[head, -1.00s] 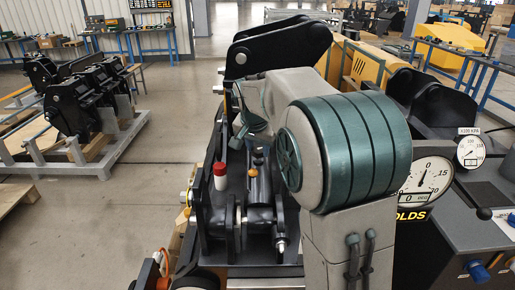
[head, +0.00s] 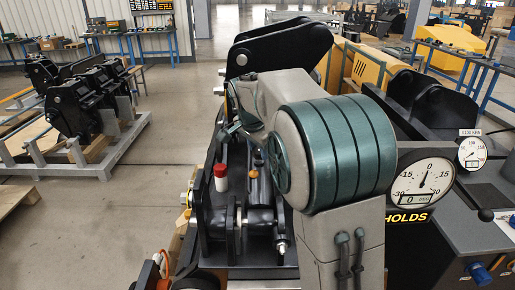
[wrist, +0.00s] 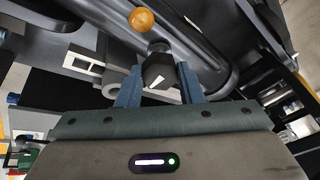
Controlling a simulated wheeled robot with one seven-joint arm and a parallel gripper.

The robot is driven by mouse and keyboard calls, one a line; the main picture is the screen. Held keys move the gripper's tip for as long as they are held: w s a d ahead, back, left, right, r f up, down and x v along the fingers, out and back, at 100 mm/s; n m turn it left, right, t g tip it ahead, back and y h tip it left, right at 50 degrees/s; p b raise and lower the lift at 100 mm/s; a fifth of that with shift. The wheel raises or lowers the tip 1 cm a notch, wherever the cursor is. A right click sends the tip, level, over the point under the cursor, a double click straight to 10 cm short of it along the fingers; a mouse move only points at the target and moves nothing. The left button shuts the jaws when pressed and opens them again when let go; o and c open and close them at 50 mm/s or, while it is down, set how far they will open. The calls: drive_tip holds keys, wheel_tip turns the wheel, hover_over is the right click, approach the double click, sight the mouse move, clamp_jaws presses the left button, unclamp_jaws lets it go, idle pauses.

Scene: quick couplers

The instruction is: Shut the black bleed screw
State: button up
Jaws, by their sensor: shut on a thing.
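In the wrist view a black block-shaped screw head with a white mark, which I take to be the bleed screw (wrist: 158,73), sits between the two blue fingers of my gripper (wrist: 160,80). The fingers are shut on it, one on each side. An orange ball-shaped cap (wrist: 142,19) is just beyond it, beside a dark cylinder (wrist: 195,45). In the head view my arm hides the gripper and the screw; the orange cap (head: 254,173) shows left of the arm.
A red-capped white cylinder (head: 221,178) stands on the black coupler (head: 215,228), left of my arm. A large dial (head: 424,182) and a smaller kPa gauge (head: 472,153) are at the right, above a console (head: 450,250). Open floor (head: 110,220) lies left.

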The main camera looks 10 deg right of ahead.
drive_tip(key=shift+r, duration=0.1)
drive_tip(key=o, duration=1)
drive_tip(key=shift+c, duration=0.2)
drive_tip(key=v, duration=1.3)
drive_tip(key=shift+r+p, duration=0.3)
drive_tip(key=shift+p, duration=0.05)
drive_tip(key=shift+s+a, duration=0.15)
drive_tip(key=s+d+f+n+p, duration=0.1)
drive_tip(key=s+f+n, duration=0.2)
drive_tip(key=s+f, duration=0.2)
drive_tip(key=s+d+f+n+y+p, duration=0.1)
drive_tip(key=s+f+n, duration=0.3)
drive_tip(key=s, duration=0.8)
drive_tip(key=s+d+f+n+g+y+p, duration=0.1)
drive_tip(key=s+f+n, duration=0.3)
drive_tip(key=s, duration=0.5)
drive_tip(key=shift+s+x, duration=0.25)
drive_tip(key=shift+x, duration=0.8)
drive_tip(key=shift+s+f, duration=0.1)
drive_tip(key=shift+f, duration=0.1)
drive_tip(key=shift+c, duration=0.3)
